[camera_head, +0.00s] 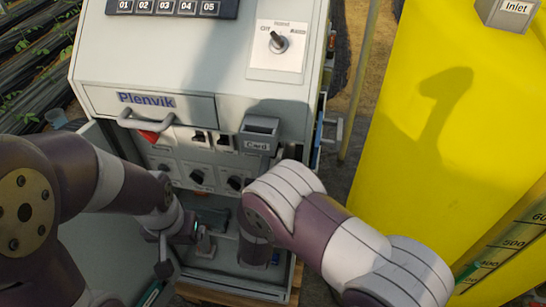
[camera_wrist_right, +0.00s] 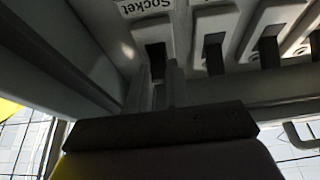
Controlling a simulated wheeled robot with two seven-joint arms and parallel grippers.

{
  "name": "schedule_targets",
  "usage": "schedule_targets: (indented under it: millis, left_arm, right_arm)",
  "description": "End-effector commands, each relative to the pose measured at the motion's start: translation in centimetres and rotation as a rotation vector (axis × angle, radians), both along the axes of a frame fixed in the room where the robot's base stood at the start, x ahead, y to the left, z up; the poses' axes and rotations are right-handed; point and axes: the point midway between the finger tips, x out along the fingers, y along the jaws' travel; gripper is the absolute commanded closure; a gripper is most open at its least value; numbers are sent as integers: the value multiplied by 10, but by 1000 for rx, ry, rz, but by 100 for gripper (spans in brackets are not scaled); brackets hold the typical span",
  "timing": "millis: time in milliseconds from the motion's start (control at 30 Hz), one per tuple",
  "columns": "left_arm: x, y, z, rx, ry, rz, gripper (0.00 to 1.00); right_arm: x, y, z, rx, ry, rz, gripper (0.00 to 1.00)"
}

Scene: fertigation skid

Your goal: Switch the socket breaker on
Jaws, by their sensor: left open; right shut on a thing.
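The breaker labelled Socket (camera_wrist_right: 155,50) is at the top left of the right wrist view, a pale housing with a dark slot. My right gripper (camera_wrist_right: 172,75) reaches up to this slot and is shut on what appears to be the socket breaker's lever. The fingers cover the lever, so its position cannot be told. In the head view my right arm hides the right fingertips. My left gripper (camera_head: 177,245) is open and empty, low in front of the cabinet's lower opening.
More breakers (camera_wrist_right: 213,50) stand in a row right of the socket one. The cabinet (camera_head: 180,60) carries a selector knob (camera_head: 278,42), a card slot (camera_head: 260,132), a handled drawer (camera_head: 150,105) and a row of dark knobs (camera_head: 197,176). A yellow tank (camera_head: 430,130) stands right.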

Motion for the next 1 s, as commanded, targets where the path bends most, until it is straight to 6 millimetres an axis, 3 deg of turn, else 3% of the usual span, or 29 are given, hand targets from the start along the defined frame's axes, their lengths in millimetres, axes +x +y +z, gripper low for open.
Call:
schedule_targets:
  millis: [200,400,600,1000]
  left_arm:
    - [0,0,5,0,0,0,13]
    - [0,0,57,0,0,0,13]
    - [0,0,89,0,-1,0,13]
    - [0,0,89,0,0,0,13]
  right_arm:
    - [0,0,4,3,13,0,100]
    - [1,0,25,43,217,1,100]
    - [3,-1,25,81,411,-1,100]
    - [4,-1,18,92,455,0,100]
